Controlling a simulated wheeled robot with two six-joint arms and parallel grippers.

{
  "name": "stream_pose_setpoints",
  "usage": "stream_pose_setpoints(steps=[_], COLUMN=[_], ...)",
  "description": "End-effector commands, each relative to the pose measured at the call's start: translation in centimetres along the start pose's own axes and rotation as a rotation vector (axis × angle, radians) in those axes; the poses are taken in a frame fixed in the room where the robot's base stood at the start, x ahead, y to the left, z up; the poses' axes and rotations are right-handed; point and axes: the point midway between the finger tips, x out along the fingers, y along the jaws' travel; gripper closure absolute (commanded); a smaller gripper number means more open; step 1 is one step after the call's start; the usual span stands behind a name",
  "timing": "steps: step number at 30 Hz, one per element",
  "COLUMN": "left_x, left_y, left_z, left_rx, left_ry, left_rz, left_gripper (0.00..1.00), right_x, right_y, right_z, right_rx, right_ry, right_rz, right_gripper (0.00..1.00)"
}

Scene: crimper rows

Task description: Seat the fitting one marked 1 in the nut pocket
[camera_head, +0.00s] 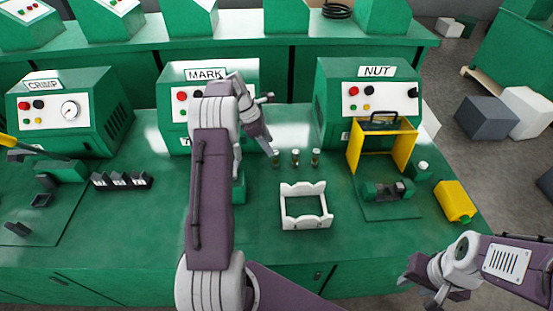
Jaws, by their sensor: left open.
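Three small upright fittings stand in a row on the green bench, the left one (276,158), the middle one (295,157) and the right one (315,157). Their marks are too small to read. The nut station (370,95) has a yellow frame (354,150) in front, with a dark green fixture (388,190) at its foot. The nut pocket itself is not clear at this size. My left gripper (269,148) is open and points down beside the left fitting; I cannot tell whether it touches it. My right gripper (424,287) is at the lower right, away from the fittings, its opening unclear.
A white open cradle (289,208) lies in front of the fittings. The mark station (176,108) is partly behind my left arm. Black blocks (120,181) and the crimp station (88,115) are left.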

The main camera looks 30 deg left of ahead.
Motion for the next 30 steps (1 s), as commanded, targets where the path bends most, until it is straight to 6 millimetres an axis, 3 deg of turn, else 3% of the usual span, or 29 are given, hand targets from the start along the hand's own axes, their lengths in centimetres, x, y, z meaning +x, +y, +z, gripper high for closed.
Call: stream_pose_setpoints(steps=[4,10,14,22,30], left_x=[0.5,3.5,4.1,8.5,9.1], left_y=[0.0,-0.1,0.0,-0.2,-0.1], left_z=[0.0,0.0,0.0,0.1,0.1], left_rx=[0.000,0.001,0.002,0.001,0.001], left_ry=[0.000,0.001,0.000,0.001,0.001], left_rz=[0.000,-0.002,0.000,-0.002,0.002], left_gripper=[0.51,0.51,0.51,0.51,0.51], right_x=[0.1,0.2,0.2,0.2,0.2], right_y=[0.0,0.0,0.0,0.0,0.0], right_z=[0.0,0.0,0.0,0.0,0.0], right_rx=[0.000,0.000,0.000,0.000,0.000], right_ry=[0.000,0.000,0.000,0.000,0.000], right_rz=[0.000,0.000,0.000,0.000,0.000], right_gripper=[0.64,0.64,0.64,0.64,0.64])
